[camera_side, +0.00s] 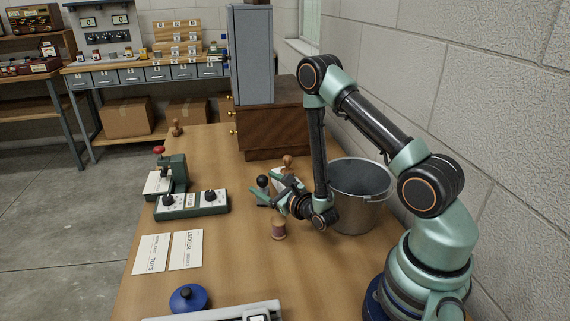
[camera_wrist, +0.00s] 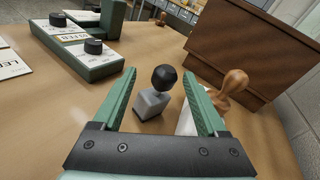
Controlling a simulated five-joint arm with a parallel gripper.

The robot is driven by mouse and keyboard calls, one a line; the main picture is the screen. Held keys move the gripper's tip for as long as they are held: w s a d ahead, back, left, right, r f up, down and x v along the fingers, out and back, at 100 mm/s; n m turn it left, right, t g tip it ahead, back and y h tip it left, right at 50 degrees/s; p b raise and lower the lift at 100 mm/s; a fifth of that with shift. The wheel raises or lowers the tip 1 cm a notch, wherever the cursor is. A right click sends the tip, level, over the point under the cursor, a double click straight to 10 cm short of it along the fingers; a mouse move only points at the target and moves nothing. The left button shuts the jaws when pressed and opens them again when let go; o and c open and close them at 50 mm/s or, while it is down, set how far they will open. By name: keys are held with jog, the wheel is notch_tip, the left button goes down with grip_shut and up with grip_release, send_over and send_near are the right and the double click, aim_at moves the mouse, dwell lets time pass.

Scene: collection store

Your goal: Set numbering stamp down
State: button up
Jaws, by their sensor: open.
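The stamp with a round black knob and a grey block base, which I take for the numbering stamp (camera_wrist: 153,104), stands upright on the wooden table in the wrist view. Its black knob (camera_side: 262,181) shows at my gripper in the side view; its base is hidden there. My gripper (camera_wrist: 159,74) is open, one green finger on each side of the stamp. In the wrist view a gap shows between the stamp and each finger. In the side view my gripper (camera_side: 268,191) is low over the table.
A wooden-handled stamp (camera_wrist: 234,82) stands close beside the right finger, partly hidden. A green two-knob box (camera_side: 192,205) and cards (camera_side: 186,250) lie left.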

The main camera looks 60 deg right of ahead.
jog(key=w+a+r+n+g+y, duration=0.35)
jog(key=a+r+n, duration=0.25)
jog(key=r+n, duration=0.8)
jog(key=s+a+r+n+g, duration=0.2)
jog(key=s+r+n+g, duration=0.15)
jog(key=s+n, duration=0.4)
jog(key=s+a+r+n+g, duration=0.2)
jog(key=s+a+n+g, duration=0.15)
jog(key=n, duration=0.75)
jog(key=m+g+y, duration=0.1)
jog(key=m+g, duration=0.4)
jog(key=m, duration=0.4)
send_over(260, 176)
notch_tip(260, 176, down, 12)
jog(key=shift+s+a+r, duration=0.1)
jog(key=shift+a, duration=0.05)
jog(key=shift+f, duration=0.25)
notch_tip(260, 176, down, 7)
jog(key=shift+r, duration=0.2)
jog(key=shift+s+d+f, duration=0.1)
jog(key=shift+d+f, duration=0.1)
jog(key=shift+f, duration=1.15)
jog(key=shift+d+f, duration=0.2)
jog(key=shift+f, duration=1.15)
